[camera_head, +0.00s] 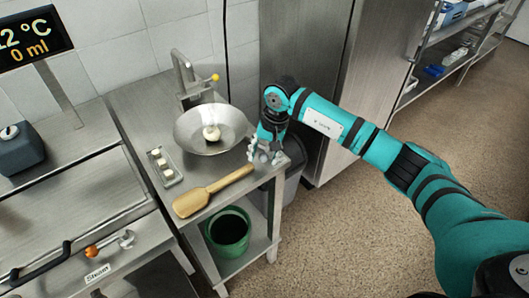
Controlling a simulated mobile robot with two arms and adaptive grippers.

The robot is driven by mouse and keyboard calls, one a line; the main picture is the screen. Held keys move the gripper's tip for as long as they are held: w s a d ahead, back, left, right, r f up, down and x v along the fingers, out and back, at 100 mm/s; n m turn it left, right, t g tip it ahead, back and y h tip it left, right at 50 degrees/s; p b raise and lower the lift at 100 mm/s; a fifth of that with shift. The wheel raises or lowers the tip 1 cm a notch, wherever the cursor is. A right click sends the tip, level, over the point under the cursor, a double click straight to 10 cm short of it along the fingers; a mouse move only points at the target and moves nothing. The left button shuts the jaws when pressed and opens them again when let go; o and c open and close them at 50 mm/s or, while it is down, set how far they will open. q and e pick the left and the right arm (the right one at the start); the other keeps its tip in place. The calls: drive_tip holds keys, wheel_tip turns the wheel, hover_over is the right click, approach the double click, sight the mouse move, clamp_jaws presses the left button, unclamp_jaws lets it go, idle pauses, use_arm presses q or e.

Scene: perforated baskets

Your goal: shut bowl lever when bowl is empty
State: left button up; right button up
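A wide metal bowl (190,140) sits on the steel table by the wall. A small pale round thing (211,132) shows at its middle; whether it is loose or part of the bowl I cannot tell. Behind the bowl is a metal stand with a short lever ending in a yellow knob (215,77). My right gripper (265,156) points down just right of the bowl, above the table's right edge. Its fingers look spread, with nothing seen between them. My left gripper is not in view.
A wooden paddle (205,193) and a small tray with pale pieces (163,165) lie on the table. A green bucket (229,230) stands on the lower shelf. The left appliance has an orange-knobbed handle (92,251). A display (30,40) reads 0 ml. Open floor lies right.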

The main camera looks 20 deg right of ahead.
sight(264, 153)
clamp_jaws()
drive_tip(key=m+b, duration=0.1)
drive_tip(key=w+m+b, duration=0.1)
drive_tip(key=b, duration=0.1)
drive_tip(key=a+m+b, duration=0.1)
drive_tip(key=shift+w+a+f+m+t+b, duration=0.1)
drive_tip(key=shift+w+f+m+t+b, duration=0.1)
drive_tip(key=shift+f+m+t+b, duration=0.15)
drive_tip(key=shift+w+a+r+m+h+b, duration=0.15)
drive_tip(key=shift+r+m+h+b, duration=0.1)
drive_tip(key=shift+m, duration=0.25)
drive_tip(key=shift+w+r+m+h+b, duration=0.15)
drive_tip(key=shift+m+b, duration=0.1)
drive_tip(key=shift+m, duration=0.2)
drive_tip(key=shift+o, duration=0.8)
unclamp_jaws()
wheel_tip(264, 153, up, 12)
drive_tip(key=s+d, duration=0.1)
drive_tip(key=s, duration=0.1)
drive_tip(key=shift+f, duration=0.15)
